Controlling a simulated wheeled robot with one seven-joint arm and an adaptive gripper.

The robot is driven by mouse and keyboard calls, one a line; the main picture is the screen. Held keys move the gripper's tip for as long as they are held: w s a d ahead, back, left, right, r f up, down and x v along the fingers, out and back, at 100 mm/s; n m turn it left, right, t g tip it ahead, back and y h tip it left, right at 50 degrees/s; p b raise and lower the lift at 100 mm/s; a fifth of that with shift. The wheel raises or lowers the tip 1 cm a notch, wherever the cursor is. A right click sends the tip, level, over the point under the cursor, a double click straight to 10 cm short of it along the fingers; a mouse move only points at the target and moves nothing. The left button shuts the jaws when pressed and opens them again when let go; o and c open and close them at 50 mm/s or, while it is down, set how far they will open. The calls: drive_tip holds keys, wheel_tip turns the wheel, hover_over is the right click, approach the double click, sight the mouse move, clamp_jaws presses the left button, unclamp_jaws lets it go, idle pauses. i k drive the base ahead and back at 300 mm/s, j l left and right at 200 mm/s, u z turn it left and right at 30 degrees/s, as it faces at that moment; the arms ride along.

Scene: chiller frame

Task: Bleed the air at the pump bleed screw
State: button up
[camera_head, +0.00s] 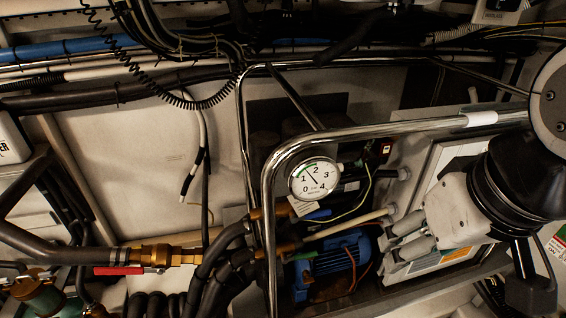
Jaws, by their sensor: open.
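My gripper (394,241) is at the right, reaching in from the right edge with its pale fingers pointing left. The fingers are apart, with nothing seen between them. A blue finned motor (336,262), which looks like the pump's, sits low in the frame to the left of my gripper, with a gap between them in the picture. I cannot make out the bleed screw for certain. A round white pressure gauge (314,179) with a scale from 0 to 4 is above the motor; its needle points between 1 and 2.
A bent chrome rail (268,225) runs down in front of the pipes and along the top. A white panel (447,172) stands behind my gripper. Black hoses (215,275) and a brass valve with a red lever (118,270) are at lower left. A coiled cable (150,82) hangs at upper left.

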sight(308, 279)
drive_tip(key=u, duration=0.25)
drive_tip(key=k+j, duration=0.2)
drive_tip(key=j, duration=0.2)
drive_tip(key=k+j, duration=0.15)
drive_tip(key=j, duration=0.25)
drive_tip(key=k+j, duration=0.2)
drive_tip(key=j, duration=0.15)
